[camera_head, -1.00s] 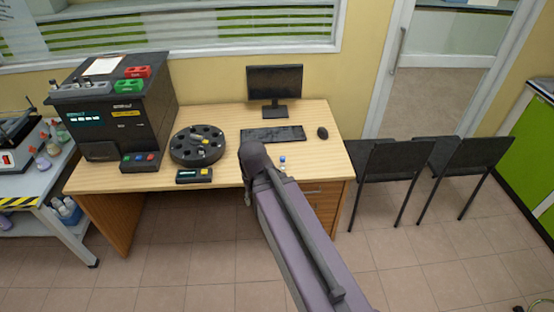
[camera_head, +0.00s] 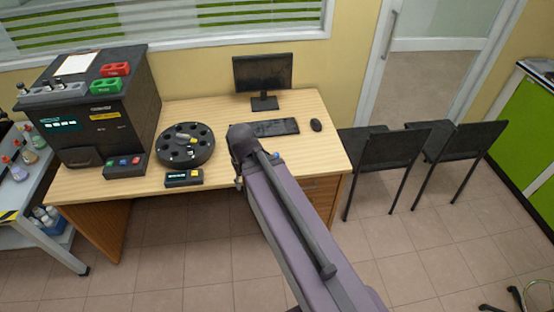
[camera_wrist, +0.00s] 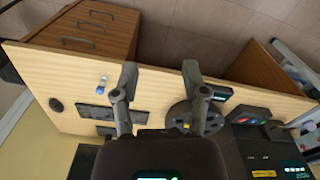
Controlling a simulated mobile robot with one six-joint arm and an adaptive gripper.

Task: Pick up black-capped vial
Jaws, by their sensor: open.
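My gripper (camera_wrist: 159,82) is open and empty in the wrist view, its two fingers wide apart above the desk's front area. In the head view my own arm mostly hides it. I cannot make out a vial with a clearly black cap. A small blue-and-white vial-like item (camera_wrist: 102,84) stands on the desk, left of the fingers in the wrist view; in the head view it shows just right of my arm (camera_head: 275,155). Small vials (camera_head: 20,88) sit at the grey rack on the analyzer, too small to tell their cap colours.
The desk (camera_head: 220,108) holds a round black carousel (camera_head: 165,148), a small display box (camera_head: 184,178), a keyboard (camera_head: 276,127), a mouse (camera_head: 316,125) and a monitor (camera_head: 262,74). The black analyzer (camera_head: 105,120) bears red (camera_head: 115,69) and green (camera_head: 104,86) racks. Chairs (camera_head: 385,160) stand right.

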